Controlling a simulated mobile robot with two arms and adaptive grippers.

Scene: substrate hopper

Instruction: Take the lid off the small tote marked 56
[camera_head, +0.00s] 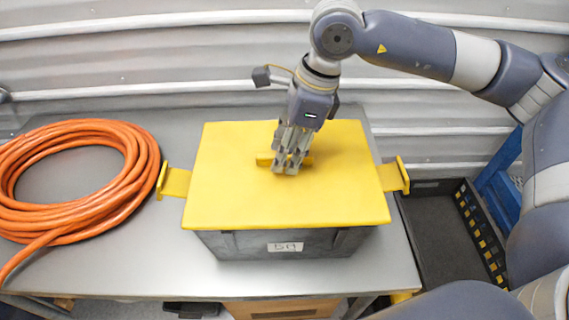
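The small tote (345,241) is a dark grey box standing on the grey table. A white label (285,247) on its front has marks that start like a 5; the second character is unclear. A flat yellow lid (225,190) covers the tote's top, and I cannot tell whether it is seated or slightly raised. A short yellow bar handle (263,161) is at the lid's middle. My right gripper (286,170) points down over the lid, its fingers close together around the handle, hiding the handle's middle. My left gripper is out of view.
A coiled orange hose (140,170) lies on the table (150,265) at the left. Yellow brackets (176,181) stick out on both sides of the lid. A dark open bin (440,235) stands right of the table. A corrugated wall (150,50) is behind.

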